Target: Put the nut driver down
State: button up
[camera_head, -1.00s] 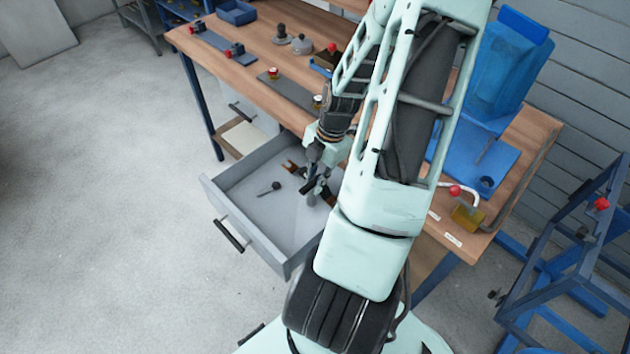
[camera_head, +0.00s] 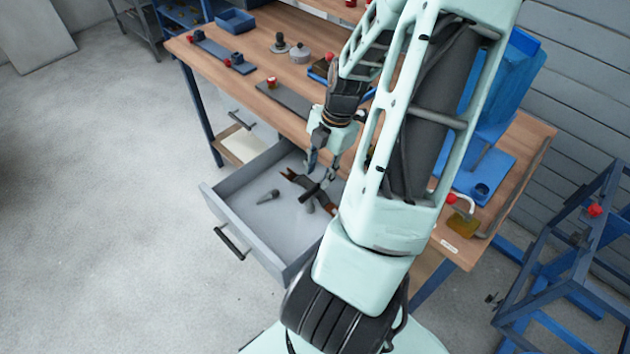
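The grey drawer (camera_head: 226,189) of the workbench is pulled open. Inside it, below my gripper (camera_head: 323,170), lies a dark tool (camera_head: 309,192), which seems to be the nut driver. It lies across or beside a dark item with orange-brown ends (camera_head: 292,174); the overlap makes their outlines hard to separate. My gripper points down over the drawer with its fingers apart and nothing visible between them. It appears to be above the tool, not around it. My arm hides the drawer's right side.
A small grey tool (camera_head: 268,196) lies alone in the drawer's left part. The wooden bench top (camera_head: 262,58) holds fixtures with red knobs. A blue machine (camera_head: 500,95) stands on the right end and a blue frame (camera_head: 575,270) on the floor. The floor at left is clear.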

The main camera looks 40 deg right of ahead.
jog(key=r, duration=0.4)
jog(key=shift+s+d+r+p, duration=0.25)
jog(key=shift+d+r+p, duration=0.1)
jog(key=shift+d, duration=0.05)
jog(key=shift+w, duration=0.1)
